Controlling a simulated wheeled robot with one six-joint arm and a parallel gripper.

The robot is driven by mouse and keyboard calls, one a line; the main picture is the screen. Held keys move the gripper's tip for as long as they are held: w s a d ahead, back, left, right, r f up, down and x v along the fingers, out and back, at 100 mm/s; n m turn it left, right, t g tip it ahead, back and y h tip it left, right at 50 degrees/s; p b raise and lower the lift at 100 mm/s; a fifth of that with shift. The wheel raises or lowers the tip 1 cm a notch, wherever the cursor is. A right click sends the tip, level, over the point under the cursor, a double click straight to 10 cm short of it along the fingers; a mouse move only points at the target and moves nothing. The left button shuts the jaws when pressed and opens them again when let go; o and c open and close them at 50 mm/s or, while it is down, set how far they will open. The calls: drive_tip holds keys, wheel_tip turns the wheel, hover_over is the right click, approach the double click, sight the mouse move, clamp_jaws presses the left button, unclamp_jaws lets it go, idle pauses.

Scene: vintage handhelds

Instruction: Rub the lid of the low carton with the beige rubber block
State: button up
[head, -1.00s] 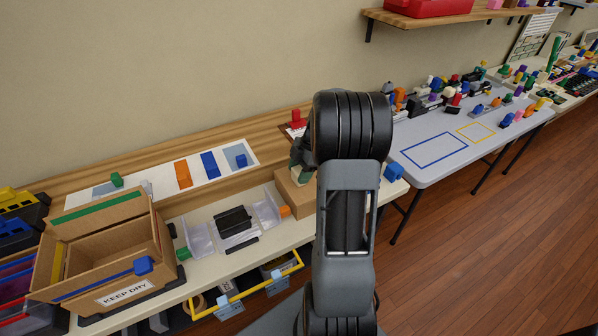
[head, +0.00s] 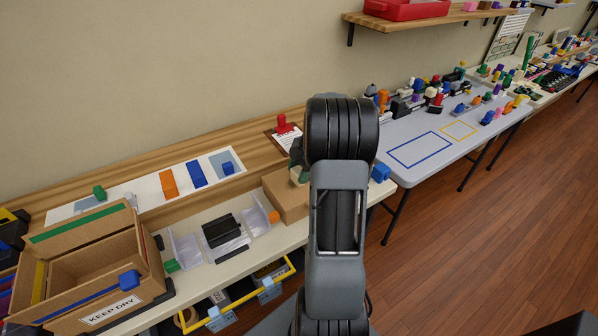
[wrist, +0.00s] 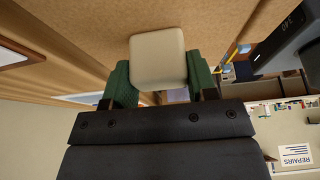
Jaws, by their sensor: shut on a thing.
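The low carton (head: 281,196) is a plain brown cardboard box on the bench, just left of my arm, which hides its right part. Its brown lid (wrist: 70,35) fills much of the top of the wrist view. The beige rubber block (wrist: 158,58) is held between the green fingers of my gripper (wrist: 161,76). The gripper also shows in the head view (head: 297,165), partly behind my arm, at the carton. The block is at the lid; I cannot tell whether it touches it.
A blue block (head: 381,172) lies right of the arm. A clipboard with a red object (head: 283,124) stands behind the carton. Clear holders with a black item (head: 222,230) and an open "KEEP DRY" box (head: 150,262) are to the left. A grey table (head: 400,180) is at the right.

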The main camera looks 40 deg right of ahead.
idle(0.4)
drive_tip(key=shift+w+a+r+b, duration=0.1)
drive_tip(key=shift+a+b, duration=0.1)
drive_tip(key=shift+a, duration=0.6)
drive_tip(key=shift+w+a+f+b, duration=0.15)
drive_tip(key=shift+a+b, duration=0.1)
drive_tip(key=shift+a, duration=0.5)
drive_tip(key=shift+w+a+r+b, duration=0.1)
drive_tip(key=shift+a+r+b, duration=0.1)
drive_tip(key=shift+a, duration=0.6)
drive_tip(key=shift+d, duration=0.1)
drive_tip(key=shift+s+d+f, duration=0.1)
drive_tip(key=shift+d, duration=0.45)
drive_tip(key=shift+s+d+f, duration=0.1)
drive_tip(key=shift+d, duration=0.45)
wheel_tip(320, 180, up, 6)
drive_tip(key=p, duration=0.3)
